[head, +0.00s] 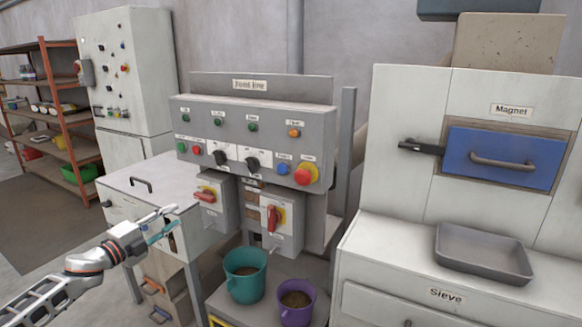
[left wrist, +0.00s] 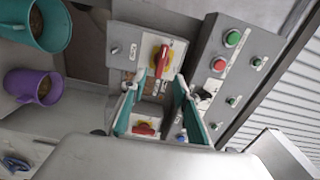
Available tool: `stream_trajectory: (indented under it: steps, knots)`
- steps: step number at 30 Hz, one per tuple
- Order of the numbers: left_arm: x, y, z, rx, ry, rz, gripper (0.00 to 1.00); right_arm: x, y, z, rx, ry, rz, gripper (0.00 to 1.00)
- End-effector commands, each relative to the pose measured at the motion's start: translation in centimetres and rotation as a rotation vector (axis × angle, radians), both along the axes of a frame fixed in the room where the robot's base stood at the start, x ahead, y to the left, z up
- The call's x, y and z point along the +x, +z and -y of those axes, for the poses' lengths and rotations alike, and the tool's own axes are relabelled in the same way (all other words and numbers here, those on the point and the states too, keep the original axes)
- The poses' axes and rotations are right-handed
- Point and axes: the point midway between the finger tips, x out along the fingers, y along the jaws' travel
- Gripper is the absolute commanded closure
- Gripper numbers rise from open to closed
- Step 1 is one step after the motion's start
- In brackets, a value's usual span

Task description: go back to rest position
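My left gripper (head: 170,219) is at the lower left of the head view, in front of the white cabinet and left of the feed line panel. Its teal-lined fingers stand apart with nothing between them. In the left wrist view the spread fingers (left wrist: 157,104) frame part of the panel with its red rotary switches. My right gripper is not in view.
The feed line panel (head: 250,138) carries buttons and red switches. A teal bucket (head: 244,291) and a purple bucket (head: 296,315) stand below it. A grey tray (head: 484,272) rests at right below a blue magnet drawer (head: 520,147). An orange shelf (head: 71,168) stands far left.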

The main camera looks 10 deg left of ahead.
Motion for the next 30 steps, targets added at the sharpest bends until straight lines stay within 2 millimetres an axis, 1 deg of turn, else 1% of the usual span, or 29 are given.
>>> stream_trajectory:
  steps: [1,2,5,6,8,9,11,12,14,15,17,18,20,21,24,27,30]
  knots:
    - [-0.5,-1.6,1.2,-0.027,-0.006,-0.019,0.69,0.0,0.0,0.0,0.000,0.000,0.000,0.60]
    - [-0.9,-2.5,1.9,-0.046,-0.007,-0.031,0.69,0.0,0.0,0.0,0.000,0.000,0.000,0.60]
    - [-2.8,-6.8,5.2,-0.146,-0.006,-0.093,0.69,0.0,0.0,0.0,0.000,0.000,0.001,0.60]
    - [-3.9,-8.7,6.7,-0.197,-0.001,-0.123,0.69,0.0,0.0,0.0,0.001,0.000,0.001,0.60]
    - [-5.8,-11.7,9.0,-0.276,0.010,-0.175,0.69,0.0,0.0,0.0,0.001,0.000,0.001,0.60]
    - [-7.3,-13.6,10.4,-0.330,0.021,-0.211,0.69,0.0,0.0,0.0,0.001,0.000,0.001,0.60]
    - [-9.6,-16.4,12.5,-0.412,0.043,-0.267,0.69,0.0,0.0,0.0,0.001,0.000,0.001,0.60]
    - [-11.2,-18.1,13.8,-0.468,0.059,-0.307,0.69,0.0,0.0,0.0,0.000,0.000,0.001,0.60]
    - [-13.9,-20.7,15.7,-0.551,0.091,-0.369,0.69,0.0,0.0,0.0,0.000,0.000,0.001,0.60]
    - [-15.8,-22.2,16.9,-0.608,0.115,-0.411,0.69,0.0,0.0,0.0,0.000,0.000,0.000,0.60]
    - [-18.9,-24.5,18.6,-0.695,0.157,-0.479,0.69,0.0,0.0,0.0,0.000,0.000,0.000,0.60]
    - [-20.9,-25.8,19.7,-0.751,0.187,-0.523,0.69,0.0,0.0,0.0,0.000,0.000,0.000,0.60]
    - [-24.2,-27.6,21.1,-0.832,0.238,-0.589,0.69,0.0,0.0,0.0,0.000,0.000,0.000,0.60]
    - [-26.2,-28.7,22.0,-0.884,0.272,-0.633,0.69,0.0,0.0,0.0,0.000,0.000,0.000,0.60]
    - [-31.0,-30.6,23.6,-0.997,0.358,-0.728,0.69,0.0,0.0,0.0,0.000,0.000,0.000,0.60]
    - [-34.7,-31.8,24.7,-1.081,0.428,-0.799,0.69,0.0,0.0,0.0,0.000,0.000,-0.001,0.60]
    - [-37.0,-32.4,25.3,-1.131,0.477,-0.844,0.69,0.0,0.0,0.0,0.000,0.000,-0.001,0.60]
